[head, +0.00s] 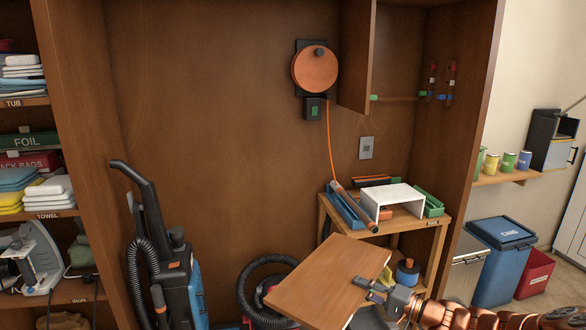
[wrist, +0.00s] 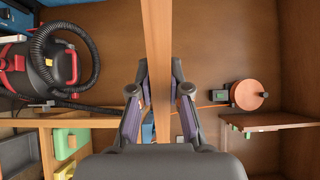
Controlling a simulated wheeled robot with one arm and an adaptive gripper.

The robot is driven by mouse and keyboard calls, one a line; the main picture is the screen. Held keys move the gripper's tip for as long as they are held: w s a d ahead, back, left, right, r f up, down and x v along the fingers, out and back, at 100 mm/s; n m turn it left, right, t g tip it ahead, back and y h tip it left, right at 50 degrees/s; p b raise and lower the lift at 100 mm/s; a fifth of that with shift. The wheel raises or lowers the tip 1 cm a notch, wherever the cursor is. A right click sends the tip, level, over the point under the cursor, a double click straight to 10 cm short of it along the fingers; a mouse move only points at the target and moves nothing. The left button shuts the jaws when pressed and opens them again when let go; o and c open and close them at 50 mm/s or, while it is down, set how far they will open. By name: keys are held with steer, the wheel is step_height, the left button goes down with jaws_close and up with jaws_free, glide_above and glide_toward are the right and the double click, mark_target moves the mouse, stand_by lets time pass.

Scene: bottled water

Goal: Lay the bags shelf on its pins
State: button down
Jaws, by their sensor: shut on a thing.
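A flat brown wooden board, which looks like the bags shelf (head: 325,278), is held in front of the cabinet at lower middle in the head view. My gripper (head: 378,291) is shut on its right edge. In the wrist view the board (wrist: 157,35) shows edge-on between the two fingers of my gripper (wrist: 159,85). The likely pins are small green and blue pieces (head: 374,97) on the walls of the upper right compartment, well above and apart from the board. Their exact form is too small to tell.
An orange cord reel (head: 315,69) hangs on the back panel. A small wooden stand (head: 408,226) with a white bracket-shaped piece (head: 393,200) and trays is behind the board. An upright vacuum (head: 172,270) stands left; a canister vacuum (wrist: 35,70) is close by. A partition (head: 356,50) borders the upper compartment.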

steer(key=shift+r+p, duration=2.05)
steer(key=shift+p, duration=0.3)
steer(key=shift+s+d+f, duration=0.1)
steer(key=shift+s, duration=0.05)
